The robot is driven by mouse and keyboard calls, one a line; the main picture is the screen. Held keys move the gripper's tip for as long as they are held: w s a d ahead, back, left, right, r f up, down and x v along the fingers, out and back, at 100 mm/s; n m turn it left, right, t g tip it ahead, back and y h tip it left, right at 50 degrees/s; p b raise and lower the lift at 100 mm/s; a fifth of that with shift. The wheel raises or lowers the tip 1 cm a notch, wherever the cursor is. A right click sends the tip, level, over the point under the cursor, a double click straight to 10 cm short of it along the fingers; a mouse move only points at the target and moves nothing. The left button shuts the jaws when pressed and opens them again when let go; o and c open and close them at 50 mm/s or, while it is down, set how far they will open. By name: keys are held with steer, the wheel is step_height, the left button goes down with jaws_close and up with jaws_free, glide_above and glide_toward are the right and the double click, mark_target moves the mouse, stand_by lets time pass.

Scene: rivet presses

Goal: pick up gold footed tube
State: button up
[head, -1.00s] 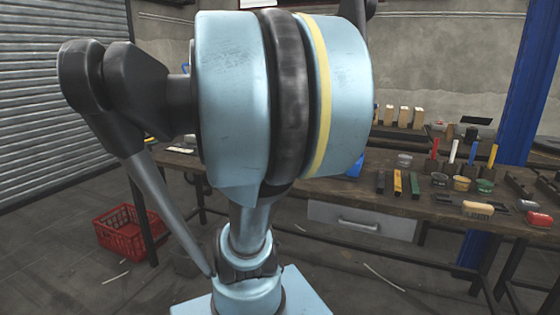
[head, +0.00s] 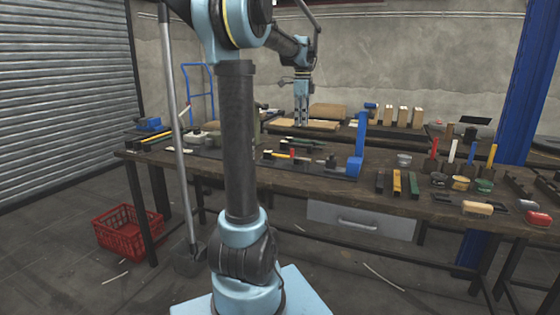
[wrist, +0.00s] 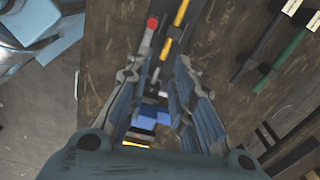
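My gripper (head: 302,112) points down over the back of the wooden workbench in the head view. In the wrist view its two fingers (wrist: 157,75) are apart, and nothing is held between them. Past the fingers lie a yellow rod (wrist: 181,12), a red-tipped grey rod (wrist: 151,24) and a blue piece (wrist: 144,122). I cannot tell whether any of these belongs to the gold footed tube. I cannot clearly make out that tube in either view; my arm and fingers hide part of the bench.
The workbench (head: 430,205) carries several small blocks, cups and upright coloured sticks at its right. A blue post (head: 361,135) rises near its middle. A red crate (head: 124,235) stands on the floor at the left. A blue pillar (head: 536,85) is at the right.

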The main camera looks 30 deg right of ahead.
steer(key=shift+m, duration=0.8)
steer(key=d+f, duration=0.1)
steer(key=f, duration=0.4)
steer(key=d+f, duration=0.1)
steer(key=f, duration=0.5)
steer(key=d+f, duration=0.1)
steer(key=f, duration=0.5)
jaws_close()
